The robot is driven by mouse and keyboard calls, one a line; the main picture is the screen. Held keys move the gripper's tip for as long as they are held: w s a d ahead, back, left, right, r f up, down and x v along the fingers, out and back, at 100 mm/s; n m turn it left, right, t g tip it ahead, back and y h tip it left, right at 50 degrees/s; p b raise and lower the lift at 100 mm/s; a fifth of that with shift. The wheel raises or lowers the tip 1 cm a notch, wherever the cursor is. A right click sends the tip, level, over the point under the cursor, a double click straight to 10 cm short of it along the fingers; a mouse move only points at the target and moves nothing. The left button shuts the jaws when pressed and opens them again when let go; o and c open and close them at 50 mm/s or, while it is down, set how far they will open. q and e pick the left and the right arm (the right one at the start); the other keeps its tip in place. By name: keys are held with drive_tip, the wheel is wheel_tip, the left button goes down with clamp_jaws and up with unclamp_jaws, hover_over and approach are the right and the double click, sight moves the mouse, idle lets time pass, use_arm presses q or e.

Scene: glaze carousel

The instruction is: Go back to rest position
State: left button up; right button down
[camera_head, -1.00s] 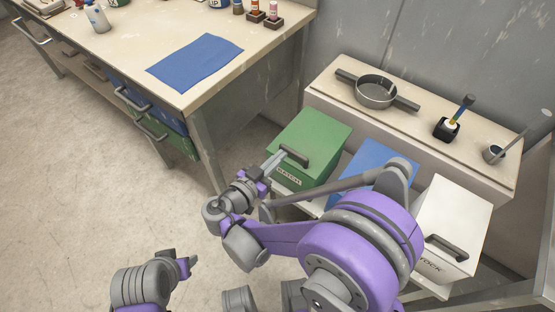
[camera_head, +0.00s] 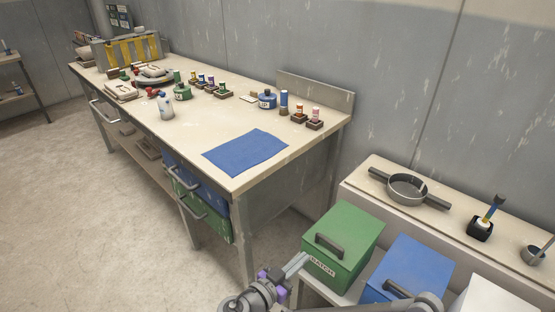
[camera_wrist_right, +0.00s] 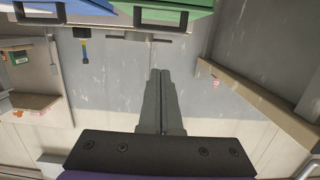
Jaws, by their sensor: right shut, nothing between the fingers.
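My right gripper (camera_head: 293,266) is low in the head view, just left of the green box labelled BATCH (camera_head: 342,245). Its fingers are together with nothing between them. In the right wrist view the closed fingers (camera_wrist_right: 160,76) point toward the grey wall. I cannot tell whether the gripper touches the green box. A blue box (camera_head: 408,266) stands right of the green one, partly hidden by my right arm. A white box (camera_head: 490,295) is cut off at the bottom right. My left gripper is out of the head view.
A long workbench (camera_head: 165,112) carries bottles, jars, small holders and a blue mat (camera_head: 246,152). A shelf (camera_head: 450,215) behind the boxes holds a round pan with two handles (camera_head: 407,190) and a brush in a black holder (camera_head: 482,226). The floor (camera_head: 90,220) at left is clear.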

drive_tip(key=s+d+f+n+g+y, duration=0.3)
drive_tip(key=s+d+n+g+y, duration=0.25)
drive_tip(key=s+d, duration=0.4)
drive_tip(key=s+a+f+n+g+y, duration=0.15)
drive_tip(key=s+n+y, duration=0.35)
drive_tip(key=s, duration=0.8)
use_arm(q)
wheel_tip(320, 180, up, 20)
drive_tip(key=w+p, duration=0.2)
drive_tip(key=p, duration=1.5)
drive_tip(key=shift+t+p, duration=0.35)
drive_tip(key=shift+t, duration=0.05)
use_arm(e)
wheel_tip(320, 180, up, 21)
drive_tip(key=w+t+y, duration=0.1)
drive_tip(key=shift+w+a+f+m+y, duration=0.25)
drive_tip(key=shift+w+m+y, duration=0.1)
drive_tip(key=shift+w+m, duration=0.1)
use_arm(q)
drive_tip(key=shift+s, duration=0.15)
use_arm(e)
drive_tip(key=shift+s, duration=0.2)
